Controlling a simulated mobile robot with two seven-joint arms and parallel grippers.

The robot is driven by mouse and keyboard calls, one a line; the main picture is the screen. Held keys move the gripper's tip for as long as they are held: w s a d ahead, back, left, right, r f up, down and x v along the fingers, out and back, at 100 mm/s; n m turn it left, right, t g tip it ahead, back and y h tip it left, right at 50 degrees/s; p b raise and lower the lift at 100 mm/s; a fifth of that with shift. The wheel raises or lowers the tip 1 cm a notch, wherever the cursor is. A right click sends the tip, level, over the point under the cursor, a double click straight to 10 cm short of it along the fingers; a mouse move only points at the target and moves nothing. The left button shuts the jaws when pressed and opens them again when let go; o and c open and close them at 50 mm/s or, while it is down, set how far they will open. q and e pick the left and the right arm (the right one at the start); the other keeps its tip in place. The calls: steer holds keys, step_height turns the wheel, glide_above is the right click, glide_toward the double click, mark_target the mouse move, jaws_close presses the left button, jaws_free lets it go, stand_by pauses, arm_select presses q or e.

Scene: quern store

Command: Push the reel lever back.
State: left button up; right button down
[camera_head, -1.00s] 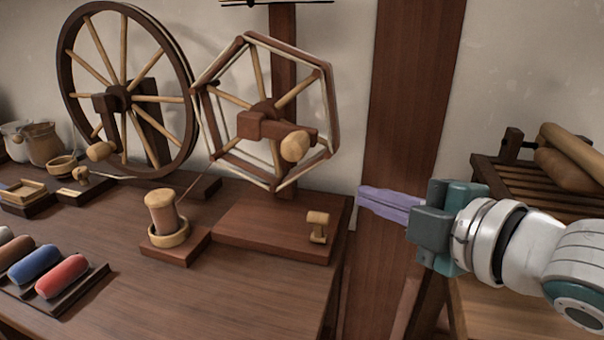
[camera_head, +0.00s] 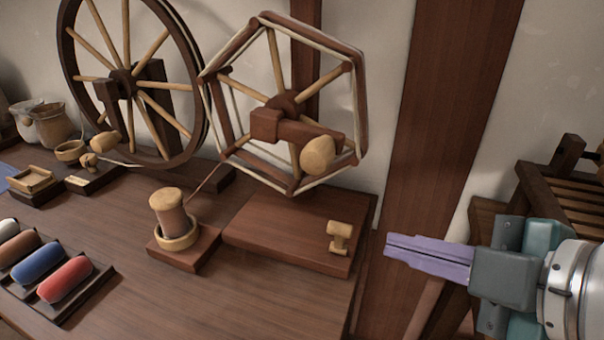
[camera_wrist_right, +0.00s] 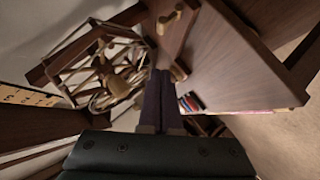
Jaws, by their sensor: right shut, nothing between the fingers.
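The reel (camera_head: 285,105) is a six-sided wooden frame with a pale round crank knob (camera_head: 317,155). Its flat brown base (camera_head: 285,225) lies on the table. A small pale wooden lever (camera_head: 339,237) stands at the base's front right corner; I take it for the reel lever. My right gripper (camera_head: 390,246), with purple fingers, is shut and empty. It is to the right of the lever, apart from it, just beyond the table's right edge. In the right wrist view the fingers (camera_wrist_right: 160,80) point toward the reel and table. My left gripper is not in view.
A spinning wheel (camera_head: 125,85) stands at the back left. A bobbin (camera_head: 170,215) in a cup sits left of the reel base. Coloured rolls lie in a dark rack at the front left. A wooden post (camera_head: 440,120) rises behind my right gripper, and a slatted stand (camera_head: 565,190) is at right.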

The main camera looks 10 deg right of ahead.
steer(key=b, duration=0.4)
glide_toward(335, 228)
steer(key=w+a, duration=0.2)
steer(key=a, duration=0.2)
steer(key=w+d+f, duration=0.1)
steer(key=w+d+f+b, duration=0.1)
steer(key=w+f, duration=0.1)
steer(key=shift+d, duration=0.1)
